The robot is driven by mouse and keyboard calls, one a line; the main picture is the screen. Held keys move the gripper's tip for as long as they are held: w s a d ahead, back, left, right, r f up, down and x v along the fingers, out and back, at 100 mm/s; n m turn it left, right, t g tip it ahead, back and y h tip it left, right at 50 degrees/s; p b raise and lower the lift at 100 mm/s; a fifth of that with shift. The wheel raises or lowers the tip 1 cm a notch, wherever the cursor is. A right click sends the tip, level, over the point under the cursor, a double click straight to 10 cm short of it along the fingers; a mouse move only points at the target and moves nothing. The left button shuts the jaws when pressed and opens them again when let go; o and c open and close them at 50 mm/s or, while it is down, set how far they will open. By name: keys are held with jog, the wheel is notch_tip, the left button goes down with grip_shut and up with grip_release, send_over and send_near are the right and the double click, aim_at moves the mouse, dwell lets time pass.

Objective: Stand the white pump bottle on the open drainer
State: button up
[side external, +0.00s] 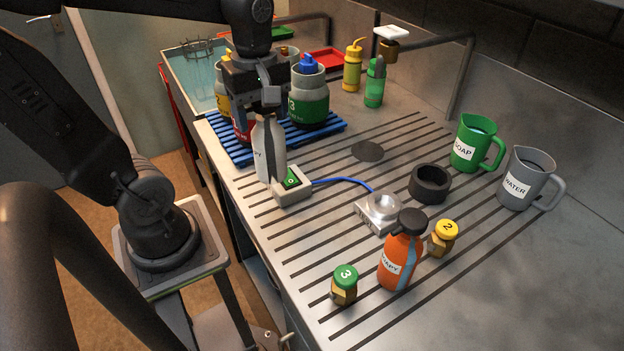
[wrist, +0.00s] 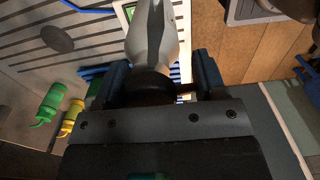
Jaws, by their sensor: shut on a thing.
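My gripper (side external: 268,106) is shut on the white pump bottle (side external: 268,150) near its top. The bottle hangs upright, just left of the switch box in the side view; a gap under its base cannot be made out. Its pump head is hidden by my gripper. In the wrist view the bottle (wrist: 151,45) sits between the two fingers, its body pointing away. The grooved steel drainer (side external: 330,235) spreads to the right of and in front of the bottle, with dark slots across it.
A blue slatted rack (side external: 330,127) holds several bottles behind. An orange bottle (side external: 400,258), two small capped jars, a black ring (side external: 430,183) and two jugs stand right.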

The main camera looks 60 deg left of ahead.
jog(key=w+d+f, duration=0.2)
jog(key=d+f, duration=0.6)
jog(key=f, duration=0.1)
jog(key=shift+w, duration=0.25)
jog(key=shift+f, duration=0.1)
jog(key=o, duration=1.4)
jog(key=shift+o, duration=0.2)
